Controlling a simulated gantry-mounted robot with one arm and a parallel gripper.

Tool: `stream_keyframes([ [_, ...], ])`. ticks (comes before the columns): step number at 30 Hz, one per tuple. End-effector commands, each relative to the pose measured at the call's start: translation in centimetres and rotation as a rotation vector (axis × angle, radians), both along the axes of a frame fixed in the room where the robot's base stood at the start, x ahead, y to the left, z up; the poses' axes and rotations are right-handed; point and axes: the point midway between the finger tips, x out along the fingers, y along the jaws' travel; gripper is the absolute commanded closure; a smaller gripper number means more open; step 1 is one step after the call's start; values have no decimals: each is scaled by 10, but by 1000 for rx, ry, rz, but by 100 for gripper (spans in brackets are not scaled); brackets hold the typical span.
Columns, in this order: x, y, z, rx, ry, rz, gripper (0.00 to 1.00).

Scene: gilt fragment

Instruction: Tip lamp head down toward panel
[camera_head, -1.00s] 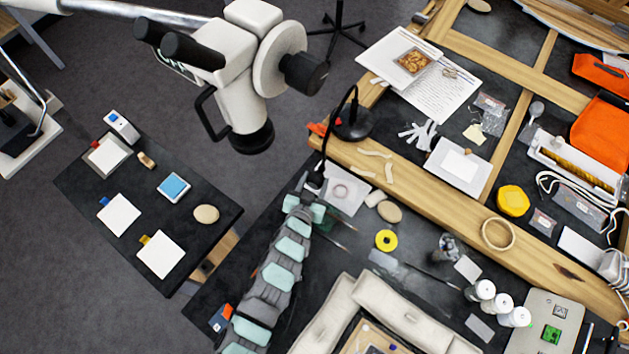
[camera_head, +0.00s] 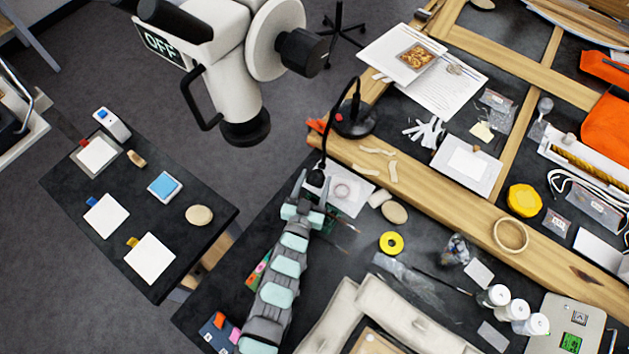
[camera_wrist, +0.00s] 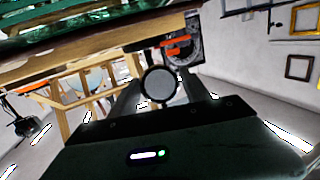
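The black gooseneck lamp stands on a round base (camera_head: 354,119) on the wooden beam. Its thin neck arches over and drops to the small dark lamp head (camera_head: 315,178). My gripper (camera_head: 314,187) is at the lamp head, with its fingers spread to either side of it. In the wrist view the round, pale face of the lamp head (camera_wrist: 160,85) shows between the two dark fingers; contact with them is not clear. A padded, cream-edged panel support (camera_head: 335,318) is at the bottom edge, with only part of the panel (camera_head: 375,343) in view.
A white sheet with a ring (camera_head: 345,194) lies just right of my gripper. Yellow tape (camera_head: 391,243), pale stones and white bottles (camera_head: 515,310) are on the dark bench. A large white microscope-like device (camera_head: 235,75) hangs at upper left. A side table (camera_head: 135,210) holds small pads.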

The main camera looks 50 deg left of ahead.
Motion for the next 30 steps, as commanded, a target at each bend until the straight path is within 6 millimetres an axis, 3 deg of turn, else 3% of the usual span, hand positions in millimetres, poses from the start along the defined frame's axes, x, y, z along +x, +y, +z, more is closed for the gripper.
stream_keyframes([
  [5,0,0,0,-1,0,0,31],
  [14,-3,-1,-1,-2,1,1,31],
  [30,-74,-43,5,-3,2,0,31],
])
